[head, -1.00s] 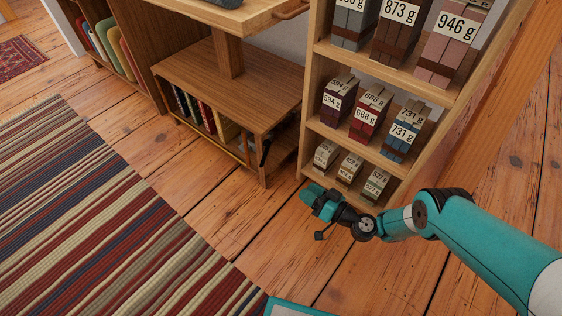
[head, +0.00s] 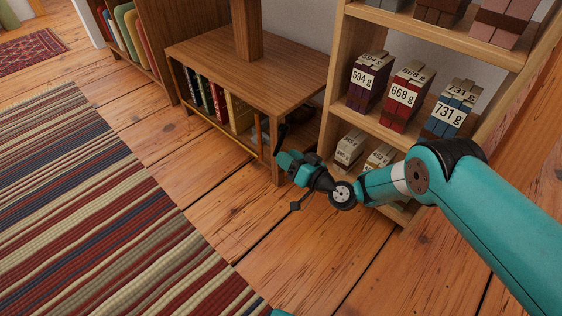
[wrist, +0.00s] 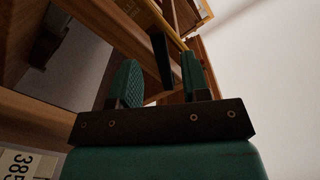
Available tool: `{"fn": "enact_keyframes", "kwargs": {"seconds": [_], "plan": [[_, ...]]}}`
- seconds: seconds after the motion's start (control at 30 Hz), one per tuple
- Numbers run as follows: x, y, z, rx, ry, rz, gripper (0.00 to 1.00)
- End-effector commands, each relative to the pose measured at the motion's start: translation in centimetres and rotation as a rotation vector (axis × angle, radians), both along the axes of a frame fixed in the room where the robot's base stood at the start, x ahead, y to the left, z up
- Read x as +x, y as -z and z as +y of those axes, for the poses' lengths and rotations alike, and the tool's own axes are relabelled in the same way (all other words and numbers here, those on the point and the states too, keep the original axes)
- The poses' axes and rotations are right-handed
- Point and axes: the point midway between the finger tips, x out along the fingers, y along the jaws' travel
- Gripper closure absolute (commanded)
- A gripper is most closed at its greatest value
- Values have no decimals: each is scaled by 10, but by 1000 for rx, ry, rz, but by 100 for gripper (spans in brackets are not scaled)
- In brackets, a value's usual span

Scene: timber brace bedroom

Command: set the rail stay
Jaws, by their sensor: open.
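A black bar (wrist: 161,62), which seems to be the rail stay, shows in the wrist view between and beyond my fingertips. One end lies near a pale wooden rail (wrist: 166,22). In the head view the dark bar (head: 281,134) is at the right end of the low bookcase's front, just above my gripper. My gripper (head: 286,163) is near that corner. In the wrist view its green fingers (wrist: 160,78) are apart, with the bar between them in the picture; I cannot tell whether either touches it.
The low wooden bookcase (head: 235,78) holds several books behind a thin front rail (head: 222,122). A shelf unit (head: 340,75) with labelled weight blocks stands close on the right. A striped rug (head: 100,215) lies left; the floorboards (head: 215,195) between are clear.

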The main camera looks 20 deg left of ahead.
Motion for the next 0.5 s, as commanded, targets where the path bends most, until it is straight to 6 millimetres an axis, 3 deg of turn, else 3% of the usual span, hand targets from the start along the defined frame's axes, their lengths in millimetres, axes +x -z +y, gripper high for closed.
{"fn": "enact_keyframes", "kwargs": {"seconds": [0.2, 0.5], "plan": [[9, 2, 23, 0, -2, -1, 57], [11, -1, 26, 0, -1, 1, 57]]}}
